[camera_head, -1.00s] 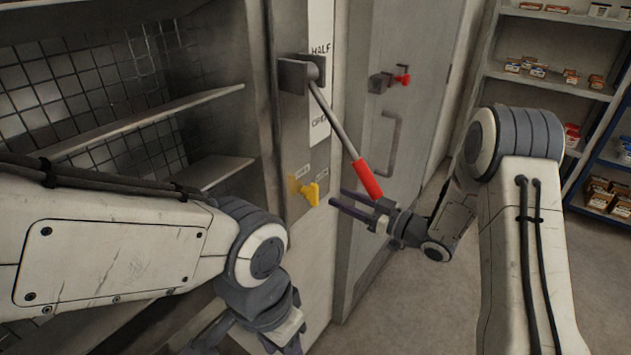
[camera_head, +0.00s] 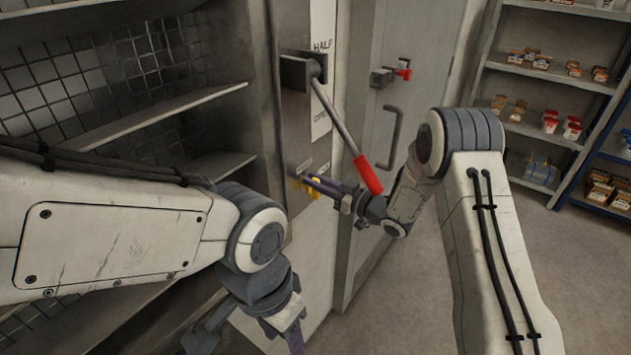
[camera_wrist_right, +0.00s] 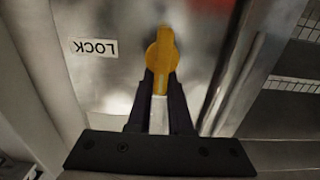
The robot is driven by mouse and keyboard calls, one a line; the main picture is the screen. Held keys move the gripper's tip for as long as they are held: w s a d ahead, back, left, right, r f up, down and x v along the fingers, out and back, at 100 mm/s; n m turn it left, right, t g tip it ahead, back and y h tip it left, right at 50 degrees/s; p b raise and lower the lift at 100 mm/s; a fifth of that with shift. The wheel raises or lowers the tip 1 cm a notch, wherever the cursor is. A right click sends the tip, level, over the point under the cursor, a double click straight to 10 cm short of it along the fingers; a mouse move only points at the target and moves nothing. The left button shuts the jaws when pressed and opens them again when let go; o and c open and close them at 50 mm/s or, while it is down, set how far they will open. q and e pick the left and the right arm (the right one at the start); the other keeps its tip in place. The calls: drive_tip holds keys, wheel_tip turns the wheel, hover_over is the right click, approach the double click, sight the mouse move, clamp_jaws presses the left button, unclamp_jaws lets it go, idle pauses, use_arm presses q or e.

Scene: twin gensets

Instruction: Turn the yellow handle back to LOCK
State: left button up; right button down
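The small yellow handle (camera_head: 316,194) is on the grey cabinet front, below the large lever. In the right wrist view the yellow handle (camera_wrist_right: 160,62) lies lengthwise between my fingers, with an upside-down LOCK label (camera_wrist_right: 94,47) to its left. The handle does not point at that label. My right gripper (camera_head: 308,182) reaches the handle from the right. Its fingers are close together, one on each side of the handle's near end, and look shut on it. They hide part of the handle in the head view. My left gripper (camera_head: 262,325) hangs low, away from the handle, its fingers partly cut off.
A long lever with a red grip (camera_head: 368,175) slants down just above my right gripper and overlaps it in the picture. A second cabinet door with a bar handle (camera_head: 390,137) and a small red handle (camera_head: 404,73) stands behind. Stocked shelves (camera_head: 545,75) are at right.

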drive_tip(key=shift+m, duration=0.3)
drive_tip(key=m, duration=0.2)
drive_tip(key=m+p, duration=0.1)
drive_tip(key=shift+w+d+f+m, duration=0.1)
drive_tip(key=shift+w+d+m, duration=0.2)
drive_tip(key=shift+w+m, duration=0.1)
drive_tip(key=shift+w+d+f+m+p, duration=0.2)
drive_tip(key=shift+f+m+p, duration=0.25)
drive_tip(key=shift+m, duration=1.8)
drive_tip(key=shift+w+d+f+m+p, duration=0.15)
drive_tip(key=shift+w+f+m+p, duration=0.2)
drive_tip(key=shift+m, duration=1.95)
drive_tip(key=shift+w+d+f+m+p, duration=0.15)
drive_tip(key=shift+f+m+p, duration=0.35)
drive_tip(key=shift+m, duration=1.75)
drive_tip(key=shift+s, duration=0.1)
drive_tip(key=c, duration=0.8)
unclamp_jaws()
